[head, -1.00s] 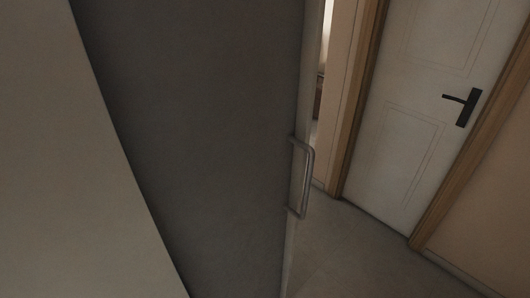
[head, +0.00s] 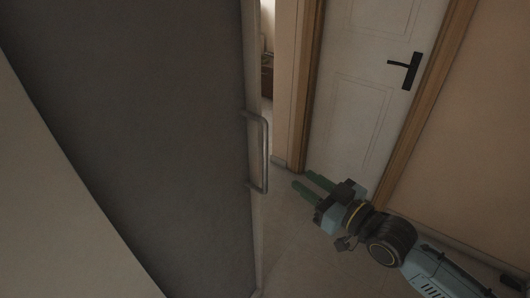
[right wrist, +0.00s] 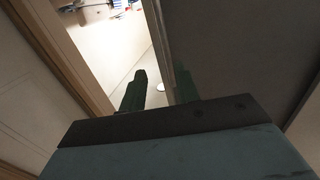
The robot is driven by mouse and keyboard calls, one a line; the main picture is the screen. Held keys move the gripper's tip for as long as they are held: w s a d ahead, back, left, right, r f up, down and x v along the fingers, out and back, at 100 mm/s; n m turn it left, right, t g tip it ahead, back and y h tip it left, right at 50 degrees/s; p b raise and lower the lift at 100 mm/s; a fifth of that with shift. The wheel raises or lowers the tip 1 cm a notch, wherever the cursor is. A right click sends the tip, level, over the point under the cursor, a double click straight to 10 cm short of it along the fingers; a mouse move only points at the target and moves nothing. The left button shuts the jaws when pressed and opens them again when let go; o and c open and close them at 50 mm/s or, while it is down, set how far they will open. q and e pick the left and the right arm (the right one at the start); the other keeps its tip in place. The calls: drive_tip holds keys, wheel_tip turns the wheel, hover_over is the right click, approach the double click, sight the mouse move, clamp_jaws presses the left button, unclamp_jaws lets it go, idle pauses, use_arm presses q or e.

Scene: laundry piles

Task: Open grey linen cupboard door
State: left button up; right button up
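In the right wrist view the fingers (right wrist: 160,92) also show apart, and a dark panel (right wrist: 240,50) lies at the right. My left gripper is not in view.
A white door (head: 375,70) with a black lever handle (head: 404,70) and wooden frame stands behind my right gripper. A doorway opening lies between the cupboard and that frame. The floor (head: 300,250) below my right gripper is clear.

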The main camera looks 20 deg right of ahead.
sight(267, 153)
drive_tip(key=shift+y, duration=0.4)
drive_tip(key=x, duration=0.4)
drive_tip(key=r+x, duration=0.1)
drive_tip(key=x, duration=0.8)
drive_tip(key=shift+a+r, duration=0.25)
drive_tip(key=shift+a, duration=0.15)
clamp_jaws()
